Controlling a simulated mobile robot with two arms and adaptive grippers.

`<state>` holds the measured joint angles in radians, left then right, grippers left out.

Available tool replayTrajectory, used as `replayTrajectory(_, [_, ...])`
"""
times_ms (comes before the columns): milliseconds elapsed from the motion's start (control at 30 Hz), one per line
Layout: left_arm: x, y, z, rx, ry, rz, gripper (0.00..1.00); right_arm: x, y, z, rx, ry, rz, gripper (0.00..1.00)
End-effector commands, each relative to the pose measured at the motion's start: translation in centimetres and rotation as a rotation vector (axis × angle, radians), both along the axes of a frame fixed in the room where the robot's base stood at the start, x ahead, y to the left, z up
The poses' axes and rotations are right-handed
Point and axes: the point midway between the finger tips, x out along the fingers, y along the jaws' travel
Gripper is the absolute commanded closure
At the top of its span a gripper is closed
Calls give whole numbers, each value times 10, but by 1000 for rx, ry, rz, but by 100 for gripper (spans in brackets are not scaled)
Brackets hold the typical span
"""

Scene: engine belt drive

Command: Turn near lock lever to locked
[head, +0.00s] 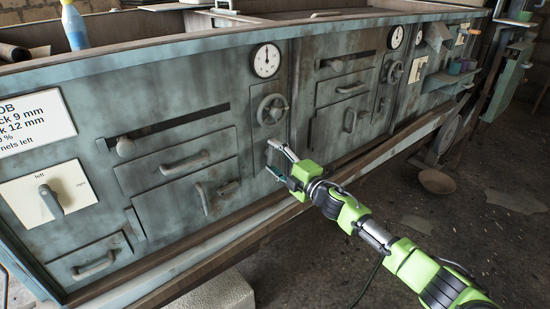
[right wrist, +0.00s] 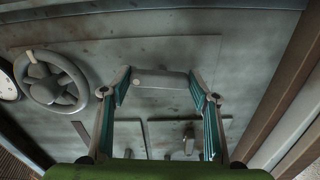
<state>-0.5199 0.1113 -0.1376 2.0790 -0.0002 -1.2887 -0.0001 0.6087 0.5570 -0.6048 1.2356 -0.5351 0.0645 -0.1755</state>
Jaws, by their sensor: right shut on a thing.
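My right gripper (head: 280,162) is at the front of the grey-green cabinet, just below the near handwheel (head: 272,109). In the right wrist view its two fingers (right wrist: 160,88) are shut on a short grey bar-shaped lever (right wrist: 160,78), one finger at each end. The lever lies close against the cabinet panel. In the head view the fingers hide most of the lever, and I cannot read any lock marking there. My left gripper is not in view.
A round dial (head: 266,60) sits above the handwheel. Drawer and door handles (head: 203,199) stick out to the left. A selector lever on a cream plate (head: 76,186) is at far left. A ledge (head: 225,242) runs along the cabinet's foot. Floor (head: 450,235) is open at right.

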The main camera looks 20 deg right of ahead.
Motion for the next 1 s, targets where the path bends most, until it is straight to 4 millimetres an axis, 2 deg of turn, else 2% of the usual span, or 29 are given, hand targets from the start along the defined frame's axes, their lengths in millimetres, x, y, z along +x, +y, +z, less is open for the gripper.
replayTrajectory(300, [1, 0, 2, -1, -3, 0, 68, -1, 1, -2, -92, -31, 2, 66])
replayTrajectory(767, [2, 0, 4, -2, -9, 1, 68, -1, 1, -2, -103, -35, 2, 66])
replayTrajectory(800, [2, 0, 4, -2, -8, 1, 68, -1, 1, -2, -103, -35, 2, 42])
replayTrajectory(867, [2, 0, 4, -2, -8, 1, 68, -1, 1, -2, -103, -35, 2, 28])
replayTrajectory(1000, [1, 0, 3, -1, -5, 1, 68, -1, 1, -1, -103, -35, 2, 28])
